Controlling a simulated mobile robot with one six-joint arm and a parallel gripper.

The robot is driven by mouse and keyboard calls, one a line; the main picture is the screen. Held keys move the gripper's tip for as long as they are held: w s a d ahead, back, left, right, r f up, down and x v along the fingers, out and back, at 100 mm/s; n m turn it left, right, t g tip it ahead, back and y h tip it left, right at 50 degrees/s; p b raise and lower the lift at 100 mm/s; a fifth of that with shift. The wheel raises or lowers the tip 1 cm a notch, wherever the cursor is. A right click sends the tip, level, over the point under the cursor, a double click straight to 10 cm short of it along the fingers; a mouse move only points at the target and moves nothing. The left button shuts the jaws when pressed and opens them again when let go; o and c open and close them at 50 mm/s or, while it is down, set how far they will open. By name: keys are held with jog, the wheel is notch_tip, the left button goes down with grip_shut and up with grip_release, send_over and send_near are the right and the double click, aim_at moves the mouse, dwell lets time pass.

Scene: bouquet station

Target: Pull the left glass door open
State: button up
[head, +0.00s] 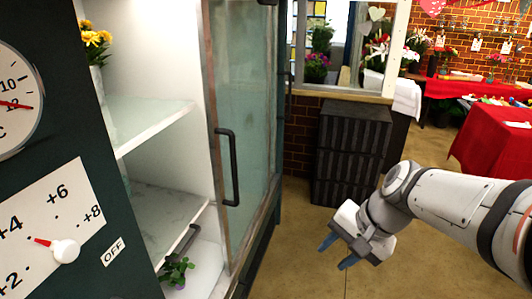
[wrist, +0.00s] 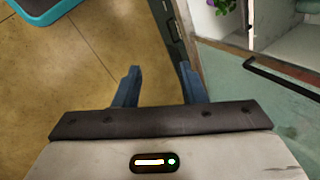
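A tall cabinet's framed glass door (head: 244,130) stands left of centre in the head view, with a dark bar handle (head: 232,165) along its near edge. Left of it the shelves show with no glass in front. I cannot tell whether this pane is the left door. In the wrist view the pane (wrist: 222,82) and handle (wrist: 283,80) lie at the right. My gripper (head: 338,252) is right of the door, apart from it, pointing down and left. Its blue fingers are apart with nothing between them, as the wrist view also shows (wrist: 160,84).
White shelves (head: 158,128) hold yellow flowers (head: 96,42) and a purple-flowered plant (head: 176,271). A dial panel (head: 60,230) is at the left. A dark ribbed cabinet (head: 350,150) stands behind my gripper, red-covered tables (head: 490,140) at the right. The floor (head: 290,260) beside the door is clear.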

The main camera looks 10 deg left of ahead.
jog(key=w+a+f+m+t+y, duration=0.1)
jog(key=w+a+m+y, duration=0.5)
jog(key=w+a, duration=0.9)
jog(key=w+a+f+m+t+y, duration=0.1)
jog(key=w+a+m+t+y, duration=0.1)
jog(key=w+a+m+y, duration=0.4)
jog(key=w+a+m, duration=0.4)
jog(key=w+a, duration=0.6)
jog(key=shift+a+f+m+t+y, duration=0.3)
jog(key=shift+m, duration=0.1)
jog(key=shift+c, duration=0.6)
grip_shut()
